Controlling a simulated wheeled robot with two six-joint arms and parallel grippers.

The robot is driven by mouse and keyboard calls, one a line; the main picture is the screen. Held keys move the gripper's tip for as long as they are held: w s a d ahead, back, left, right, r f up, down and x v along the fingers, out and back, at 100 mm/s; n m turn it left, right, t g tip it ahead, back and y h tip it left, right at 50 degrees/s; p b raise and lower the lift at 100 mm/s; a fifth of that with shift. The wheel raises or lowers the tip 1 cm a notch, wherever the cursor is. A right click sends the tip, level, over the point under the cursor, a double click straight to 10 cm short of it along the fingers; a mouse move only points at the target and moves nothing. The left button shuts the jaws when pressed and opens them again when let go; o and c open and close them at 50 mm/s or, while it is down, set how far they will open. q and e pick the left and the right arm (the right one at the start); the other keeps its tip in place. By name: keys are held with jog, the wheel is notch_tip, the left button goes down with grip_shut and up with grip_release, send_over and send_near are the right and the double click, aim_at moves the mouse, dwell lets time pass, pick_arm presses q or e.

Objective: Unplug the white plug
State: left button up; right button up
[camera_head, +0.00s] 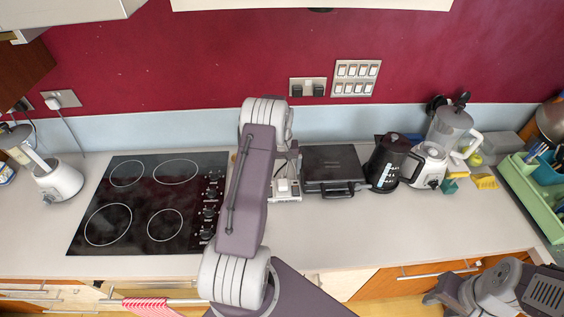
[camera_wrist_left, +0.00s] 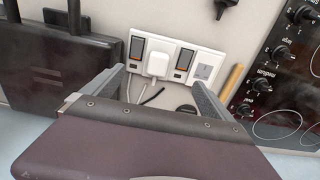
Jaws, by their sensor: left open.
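The white plug (camera_wrist_left: 158,63) sits in the middle of a white socket panel (camera_wrist_left: 207,67) on the counter, with a cord running from it. In the head view, the socket panel (camera_head: 288,196) lies between the hob and the black grill, partly hidden by my left arm. My left gripper (camera_wrist_left: 157,76) is open, with one finger on each side of the plug in the wrist view. The fingers look apart from the plug; the exact gap is hard to tell. In the head view my left gripper is mostly hidden behind its arm. Of my right arm, only links show at lower right.
The black hob (camera_head: 150,205) is left of the socket panel. The black grill (camera_head: 332,170), a kettle (camera_head: 388,163) and a blender (camera_head: 447,140) stand to the right. A wooden stick (camera_wrist_left: 231,80) lies beside the panel. The front counter is clear.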

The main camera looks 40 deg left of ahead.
aim_at(283, 183)
pick_arm(q)
jog(key=shift+w+d, duration=0.15)
jog(key=shift+d, duration=0.1)
jog(key=shift+f, duration=0.15)
jog(key=shift+a+f+b, duration=0.1)
jog(key=shift+f+b, duration=0.45)
notch_tip(283, 183, down, 8)
jog(key=b, duration=0.5)
jog(key=shift+r+b, duration=0.1)
jog(key=shift+b, duration=0.2)
